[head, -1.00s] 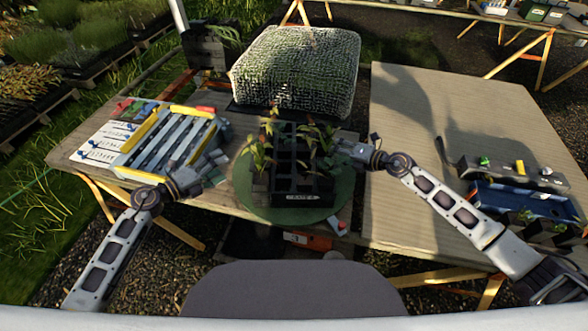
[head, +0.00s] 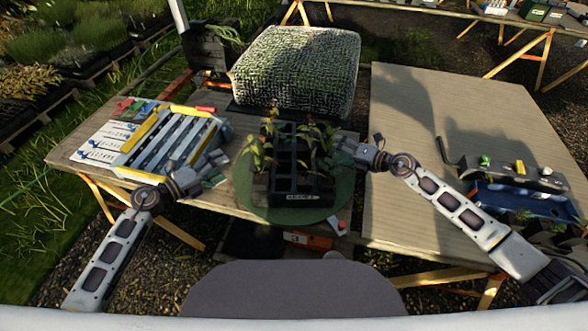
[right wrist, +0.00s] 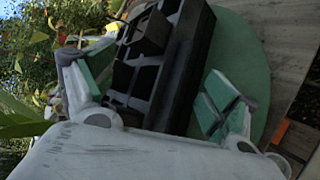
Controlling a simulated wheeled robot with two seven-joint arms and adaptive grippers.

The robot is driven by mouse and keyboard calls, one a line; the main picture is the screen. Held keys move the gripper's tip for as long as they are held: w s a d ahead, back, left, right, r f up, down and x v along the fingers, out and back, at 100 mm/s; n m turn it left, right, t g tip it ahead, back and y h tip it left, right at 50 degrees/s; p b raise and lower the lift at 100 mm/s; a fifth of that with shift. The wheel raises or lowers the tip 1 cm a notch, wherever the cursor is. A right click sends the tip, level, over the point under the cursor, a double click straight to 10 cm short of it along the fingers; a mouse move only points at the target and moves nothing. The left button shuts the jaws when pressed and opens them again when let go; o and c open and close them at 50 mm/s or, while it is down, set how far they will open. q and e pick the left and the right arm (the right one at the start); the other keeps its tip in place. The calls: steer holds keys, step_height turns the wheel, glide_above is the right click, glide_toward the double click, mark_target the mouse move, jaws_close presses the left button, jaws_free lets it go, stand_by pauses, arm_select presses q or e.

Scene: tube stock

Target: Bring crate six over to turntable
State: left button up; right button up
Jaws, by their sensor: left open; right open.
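A black crate (head: 303,188) with divided cells and leafy seedlings stands on the green round turntable (head: 248,200); the label on its front is too small to read. My left gripper (head: 212,166) is open and empty, left of the crate and apart from it. My right gripper (head: 346,152) is open at the crate's right side. In the right wrist view the crate (right wrist: 180,75) lies beyond and between the spread green-padded fingers, with the turntable (right wrist: 238,50) under it. I cannot tell whether the right fingers touch it.
A rack with white bars and yellow ends (head: 170,142) takes up the table's left. A mesh-covered block (head: 297,70) stands behind the crate. A blue tray (head: 520,200) lies on the right table (head: 440,100), which has a wide bare area. A red-and-white piece (head: 338,226) sits at the front edge.

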steer(key=v, duration=1.1)
stand_by(0.3)
steer(key=shift+w, duration=0.1)
steer(key=shift+f, duration=0.1)
stand_by(0.6)
